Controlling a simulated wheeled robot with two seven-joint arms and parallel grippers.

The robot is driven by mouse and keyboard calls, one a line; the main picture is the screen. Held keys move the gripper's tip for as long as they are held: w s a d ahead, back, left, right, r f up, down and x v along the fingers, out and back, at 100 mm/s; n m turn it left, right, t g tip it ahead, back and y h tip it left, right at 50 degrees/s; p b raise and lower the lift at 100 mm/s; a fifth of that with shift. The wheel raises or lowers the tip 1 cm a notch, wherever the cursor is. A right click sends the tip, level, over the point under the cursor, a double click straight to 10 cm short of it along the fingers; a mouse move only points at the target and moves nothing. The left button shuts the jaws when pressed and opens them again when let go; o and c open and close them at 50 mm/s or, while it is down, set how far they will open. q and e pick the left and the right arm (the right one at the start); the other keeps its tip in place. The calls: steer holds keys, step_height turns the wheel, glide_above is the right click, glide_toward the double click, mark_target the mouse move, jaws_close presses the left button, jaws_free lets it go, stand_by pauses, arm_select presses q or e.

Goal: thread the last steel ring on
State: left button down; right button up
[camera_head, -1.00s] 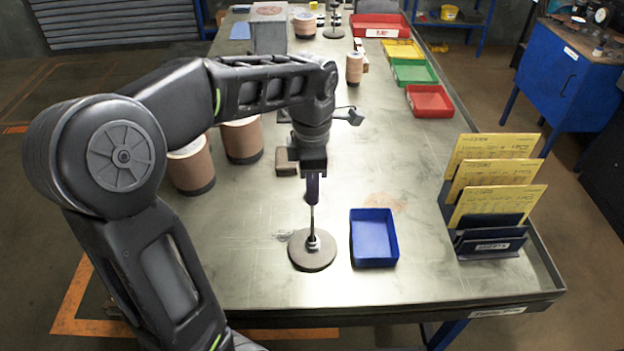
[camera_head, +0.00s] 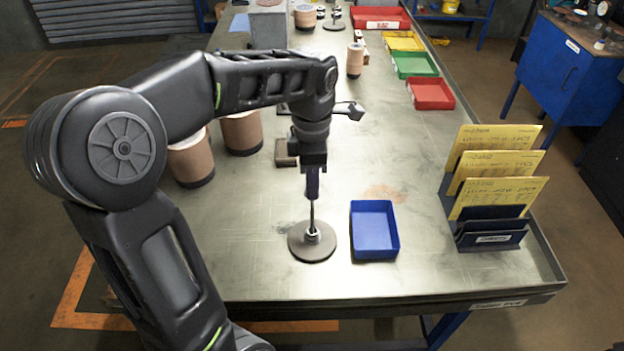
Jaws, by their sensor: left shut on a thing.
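A grey round base (camera_head: 300,250) stands on the bench with a thin upright rod (camera_head: 312,213) at its middle. Small steel rings (camera_head: 312,236) sit low around the rod, on the base. My left gripper (camera_head: 312,194) points straight down over the rod, in line with it, and its fingers cover the rod's top. It is shut on a steel ring, which the fingers hide; I cannot tell how far the rod passes through it. The blue tray (camera_head: 374,230) just right of the base looks empty. My right gripper is not in view.
A card rack (camera_head: 490,238) with yellow cards stands at the right edge of the bench (camera_head: 420,275). Brown cylinders (camera_head: 241,133) stand behind my left arm. Red, green and yellow trays (camera_head: 414,64) line the far right. Bench around the base is mostly clear.

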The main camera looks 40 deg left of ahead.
mark_target(312, 218)
arm_select(q)
steer(key=shift+f+b, duration=0.9)
steer(key=shift+f, duration=0.4)
stand_by(0.4)
steer(key=shift+f+b, duration=3.8)
steer(key=shift+f, duration=1.1)
steer(key=c, duration=1.1)
jaws_free()
steer(key=shift+r, duration=0.1)
step_height(312, 218, up, 8)
steer(key=shift+f, duration=0.1)
